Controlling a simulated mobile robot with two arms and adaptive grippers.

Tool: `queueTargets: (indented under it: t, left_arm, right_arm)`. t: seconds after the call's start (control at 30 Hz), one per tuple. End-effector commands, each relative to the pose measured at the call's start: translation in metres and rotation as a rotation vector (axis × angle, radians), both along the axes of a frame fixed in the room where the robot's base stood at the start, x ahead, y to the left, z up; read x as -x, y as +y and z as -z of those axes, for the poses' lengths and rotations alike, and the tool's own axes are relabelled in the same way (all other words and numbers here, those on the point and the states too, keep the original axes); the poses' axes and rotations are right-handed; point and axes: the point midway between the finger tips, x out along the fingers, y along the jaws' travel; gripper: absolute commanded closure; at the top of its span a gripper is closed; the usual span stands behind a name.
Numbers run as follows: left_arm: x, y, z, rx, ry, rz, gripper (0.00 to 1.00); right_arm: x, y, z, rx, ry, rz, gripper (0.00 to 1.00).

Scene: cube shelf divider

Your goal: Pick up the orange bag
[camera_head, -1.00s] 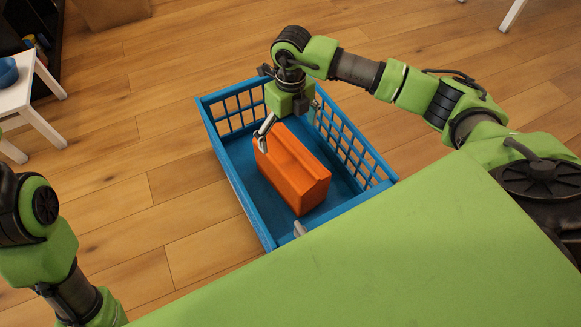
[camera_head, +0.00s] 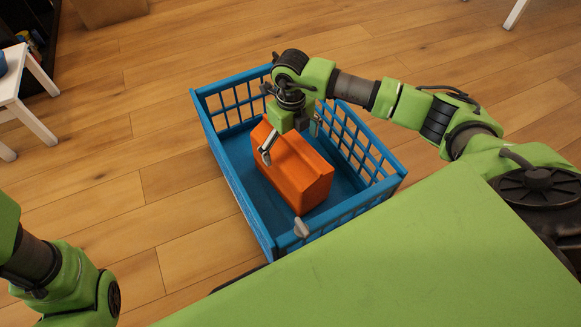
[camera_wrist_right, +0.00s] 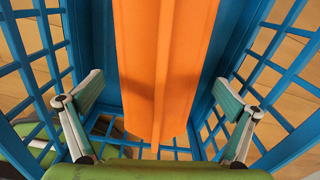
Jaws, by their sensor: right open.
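The orange bag (camera_head: 300,182) is a long box-like shape with a ridged top. It lies inside a blue basket (camera_head: 242,205) on the floor. My right gripper (camera_head: 291,142) is open over the far part of the bag, with one finger on its left side. In the right wrist view the bag (camera_wrist_right: 165,60) runs between the two spread fingers of the right gripper (camera_wrist_right: 160,98), with a gap on each side. The bag's far end is partly hidden by the gripper. Only links of my left arm show at lower left; its gripper is out of view.
The basket's lattice walls (camera_head: 352,145) stand close around the bag and gripper. A white stool (camera_head: 30,95) stands at the left edge. A cardboard box (camera_head: 110,8) is at the top left. The wooden floor around the basket is mostly clear.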

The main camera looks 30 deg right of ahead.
Motion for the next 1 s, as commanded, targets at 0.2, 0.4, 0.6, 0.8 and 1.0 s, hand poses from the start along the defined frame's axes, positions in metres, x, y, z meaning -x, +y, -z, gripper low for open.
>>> queueTargets:
  t: [0.2,0.4,0.6,0.8,1.0]
  left_arm:
    - [0.005,0.0,0.029,-0.001,-0.012,0.0,0.6]
    - [0.005,0.0,0.035,-0.001,-0.012,0.0,0.6]
    - [0.005,0.0,0.033,-0.001,-0.012,0.0,0.6]
    - [0.005,0.0,0.033,-0.001,-0.013,0.0,0.6]
    - [0.005,-0.001,0.033,-0.001,-0.013,0.0,0.6]
  right_arm:
    - [-0.001,0.001,0.034,0.0,0.001,0.001,0.0]
    - [-0.002,0.001,0.042,0.0,0.0,0.001,0.0]
    - [-0.002,0.001,0.041,0.0,0.0,0.001,0.08]
    - [-0.001,0.001,0.041,0.0,0.001,0.001,0.6]
    - [-0.002,0.001,0.04,0.0,-0.001,0.001,0.65]
